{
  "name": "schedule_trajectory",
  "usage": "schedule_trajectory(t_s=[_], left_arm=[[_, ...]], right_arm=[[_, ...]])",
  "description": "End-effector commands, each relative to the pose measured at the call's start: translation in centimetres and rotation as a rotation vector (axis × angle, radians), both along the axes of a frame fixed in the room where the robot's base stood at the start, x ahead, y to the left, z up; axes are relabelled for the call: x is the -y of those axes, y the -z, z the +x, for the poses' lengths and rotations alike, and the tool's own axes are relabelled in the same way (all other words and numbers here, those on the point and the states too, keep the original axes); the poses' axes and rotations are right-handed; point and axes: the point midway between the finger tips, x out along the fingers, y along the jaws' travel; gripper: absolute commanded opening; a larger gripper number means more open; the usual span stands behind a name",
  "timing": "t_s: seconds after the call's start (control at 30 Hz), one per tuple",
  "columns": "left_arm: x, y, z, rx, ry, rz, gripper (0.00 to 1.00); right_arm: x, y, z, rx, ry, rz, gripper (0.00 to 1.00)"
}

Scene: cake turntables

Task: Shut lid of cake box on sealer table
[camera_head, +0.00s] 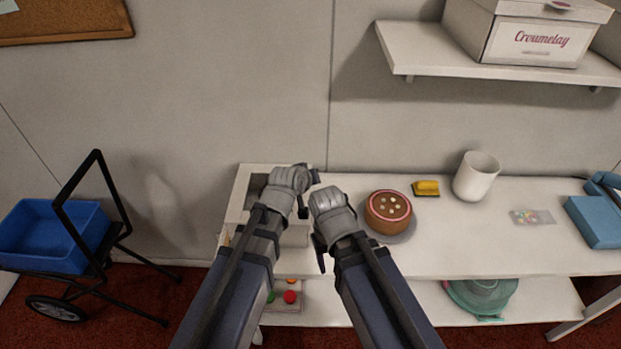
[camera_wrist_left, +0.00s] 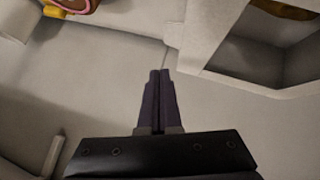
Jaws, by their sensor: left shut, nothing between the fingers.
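A white open-topped box (camera_head: 240,190) stands at the left end of the white table, partly hidden behind my arms. In the left wrist view the box (camera_wrist_left: 225,45) is at the upper right, with a dark inside and something brownish at its far edge. I cannot make out its lid clearly. My left gripper (camera_wrist_left: 160,74) is shut and empty, beside the box in that view; in the head view it is over the box's right part. My right gripper (camera_head: 320,252) is just right of the box, its fingers too hidden to tell open from shut.
A round brown cake (camera_head: 388,209) on a grey disc, a yellow sponge (camera_head: 426,187), a white cup (camera_head: 476,176) and a blue device (camera_head: 597,220) stand to the right. A closed white box (camera_head: 530,38) sits on the wall shelf. A cart with a blue bin (camera_head: 50,235) is left.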

Motion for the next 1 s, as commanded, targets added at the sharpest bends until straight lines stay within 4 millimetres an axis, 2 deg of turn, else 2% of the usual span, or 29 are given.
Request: schedule_trajectory(t_s=[0.03,0.1,0.33,0.57,1.0], left_arm=[[0.2,1.3,0.0,0.001,0.001,0.0,0.0],[0.5,2.3,0.0,0.001,0.001,0.0,0.0],[0.9,4.4,0.0,0.0,0.001,-0.001,0.0],[1.1,5.1,0.0,0.0,0.0,0.0,0.0],[1.0,5.2,-0.1,-0.005,0.0,0.002,0.0]], right_arm=[[0.0,1.3,0.0,0.0,0.0,0.0,0.6],[0.0,2.3,0.0,0.0,0.0,0.0,0.6],[0.0,4.4,0.0,0.0,0.0,0.0,0.6],[0.0,5.1,0.0,0.0,0.0,0.0,0.6],[0.0,5.1,0.0,0.0,0.0,0.0,0.6]])
